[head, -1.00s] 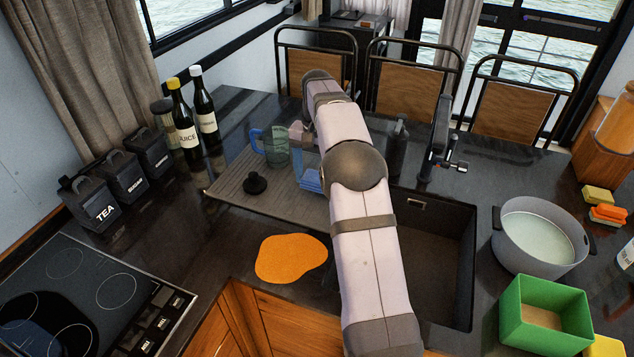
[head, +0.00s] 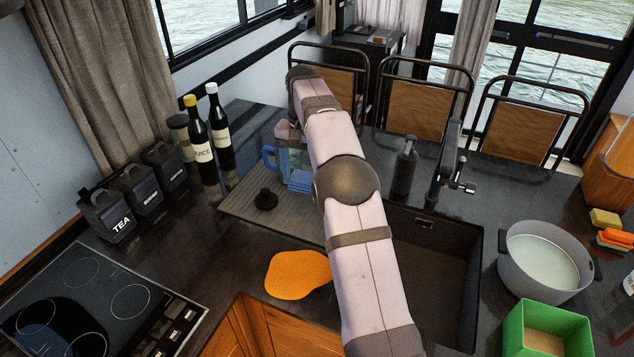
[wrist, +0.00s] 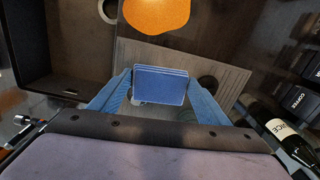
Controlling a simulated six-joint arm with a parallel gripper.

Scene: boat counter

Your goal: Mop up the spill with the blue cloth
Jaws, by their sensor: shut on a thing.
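The orange spill (head: 298,274) lies as a flat, irregular puddle on the dark counter, in front of the ribbed drainboard and left of the sink. It also shows at the top of the wrist view (wrist: 157,12). My gripper (wrist: 160,90) has blue fingers shut on the folded blue cloth (wrist: 161,84). In the head view, the cloth (head: 299,181) is over the drainboard, behind the spill and apart from it. My arm partly hides the gripper there, and I cannot tell the cloth's height.
A dark stopper (head: 265,200) sits on the drainboard (head: 235,202). The sink (head: 430,260) is right of the spill; bottles (head: 200,145) and black canisters (head: 110,215) stand left. Counter left of the spill is clear.

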